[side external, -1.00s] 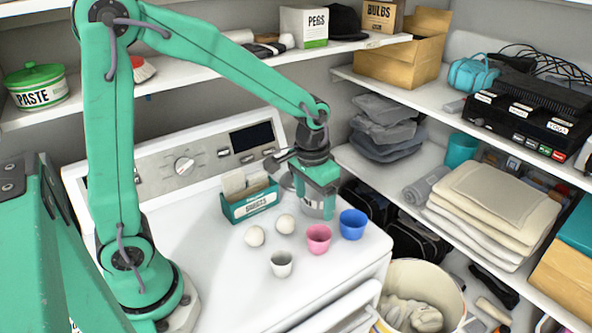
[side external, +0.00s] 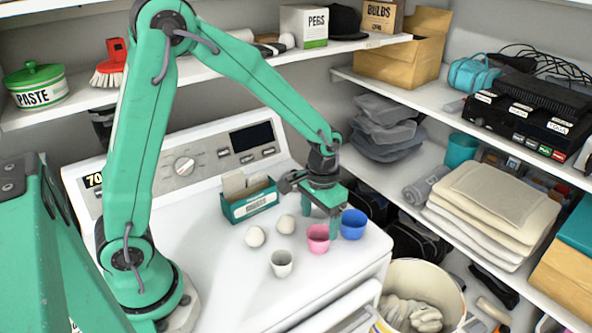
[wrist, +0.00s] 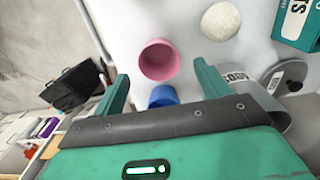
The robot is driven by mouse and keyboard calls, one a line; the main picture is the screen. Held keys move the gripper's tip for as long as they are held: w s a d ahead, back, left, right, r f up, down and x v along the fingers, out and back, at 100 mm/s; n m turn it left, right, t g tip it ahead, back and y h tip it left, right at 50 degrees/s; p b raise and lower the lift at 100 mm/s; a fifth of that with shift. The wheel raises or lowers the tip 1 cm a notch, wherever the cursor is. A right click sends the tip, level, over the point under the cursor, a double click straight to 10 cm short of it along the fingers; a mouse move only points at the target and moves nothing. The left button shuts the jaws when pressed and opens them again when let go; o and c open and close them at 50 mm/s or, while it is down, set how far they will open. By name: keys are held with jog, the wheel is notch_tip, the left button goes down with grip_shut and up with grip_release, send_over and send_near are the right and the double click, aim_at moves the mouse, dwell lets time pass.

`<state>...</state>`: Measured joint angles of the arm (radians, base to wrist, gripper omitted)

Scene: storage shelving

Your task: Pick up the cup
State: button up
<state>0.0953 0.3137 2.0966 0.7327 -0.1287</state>
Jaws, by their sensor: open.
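Three small cups stand upright on the white appliance top: a white cup (side external: 281,264), a pink cup (side external: 318,241) and a blue cup (side external: 353,225). My gripper (side external: 322,213) is open and empty. It is just above and behind the pink cup, with one finger close to the gap between the pink and blue cups. In the wrist view, the pink cup (wrist: 158,61) shows between the spread fingers of my gripper (wrist: 161,86). The blue cup (wrist: 163,95) is partly hidden by the gripper body there. Contact with any cup cannot be told.
Two whitish round stones (side external: 255,236) lie left of the cups, before a teal box (side external: 249,205).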

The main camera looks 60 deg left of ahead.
aim_at(319, 234)
jog(key=shift+f, duration=0.15)
jog(key=shift+f, duration=2.45)
jog(key=c, duration=1)
